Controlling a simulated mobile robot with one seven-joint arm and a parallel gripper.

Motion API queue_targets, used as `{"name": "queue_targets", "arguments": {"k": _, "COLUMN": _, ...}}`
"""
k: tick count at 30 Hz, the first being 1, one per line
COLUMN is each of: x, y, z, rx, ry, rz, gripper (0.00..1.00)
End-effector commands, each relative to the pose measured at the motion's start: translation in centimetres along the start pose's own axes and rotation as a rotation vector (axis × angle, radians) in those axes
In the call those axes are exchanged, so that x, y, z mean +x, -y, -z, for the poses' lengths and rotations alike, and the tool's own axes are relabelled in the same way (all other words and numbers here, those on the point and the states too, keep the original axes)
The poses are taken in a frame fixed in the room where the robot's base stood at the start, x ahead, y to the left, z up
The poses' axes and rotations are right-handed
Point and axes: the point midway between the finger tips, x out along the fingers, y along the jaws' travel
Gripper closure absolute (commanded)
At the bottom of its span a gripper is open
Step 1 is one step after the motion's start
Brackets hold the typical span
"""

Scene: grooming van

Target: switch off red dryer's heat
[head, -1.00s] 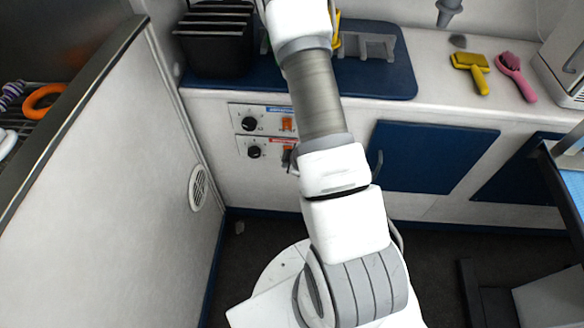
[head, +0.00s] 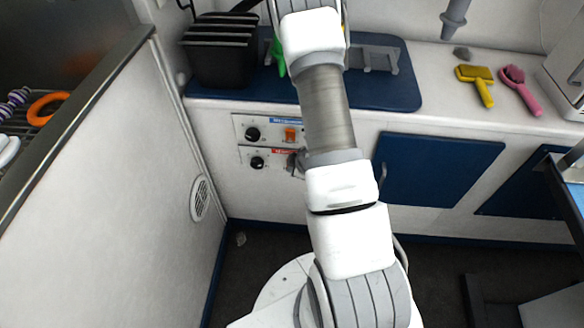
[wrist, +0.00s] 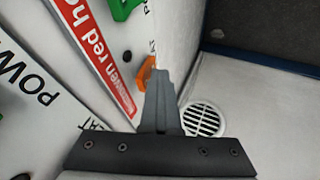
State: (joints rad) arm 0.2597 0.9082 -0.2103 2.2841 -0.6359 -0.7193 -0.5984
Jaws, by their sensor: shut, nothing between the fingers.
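The red dryer's control panel, with a red label (wrist: 97,52) at its edge, fills the upper middle of the wrist view. An orange rocker switch (wrist: 145,74) sits by lettering ending in "AT". My gripper (wrist: 161,74) is shut and empty, its tips right beside this switch; I cannot tell whether they touch it. A green switch (wrist: 124,8) shows further up. In the head view, the red-labelled panel with its black knob (head: 257,162) lies below the blue-labelled one. My gripper (head: 294,163) is at its right part, partly behind my arm; the orange switch is hidden there.
The blue-labelled panel's orange switch (head: 290,135) is close above. The counter overhangs the panels and bears a black rack (head: 222,65), a yellow brush (head: 476,82) and a pink brush (head: 520,90). A side wall with a round vent (head: 199,198) stands left.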

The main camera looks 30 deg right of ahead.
Motion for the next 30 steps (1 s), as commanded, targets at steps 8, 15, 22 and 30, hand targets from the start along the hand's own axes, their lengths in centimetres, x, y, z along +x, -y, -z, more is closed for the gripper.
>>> {"name": "queue_targets", "arguments": {"k": 8, "x": -0.9, "y": -0.7, "z": 0.5, "rx": 0.0, "ry": -0.003, "rz": -0.007, "gripper": 1.0}}
{"name": "queue_targets", "arguments": {"k": 15, "x": -1.4, "y": -1.0, "z": 0.8, "rx": 0.0, "ry": -0.004, "rz": -0.008, "gripper": 1.0}}
{"name": "queue_targets", "arguments": {"k": 22, "x": -1.3, "y": -1.0, "z": 0.7, "rx": 0.0, "ry": -0.003, "rz": -0.008, "gripper": 1.0}}
{"name": "queue_targets", "arguments": {"k": 30, "x": -1.3, "y": -1.0, "z": 1.0, "rx": 0.0, "ry": -0.003, "rz": -0.006, "gripper": 1.0}}
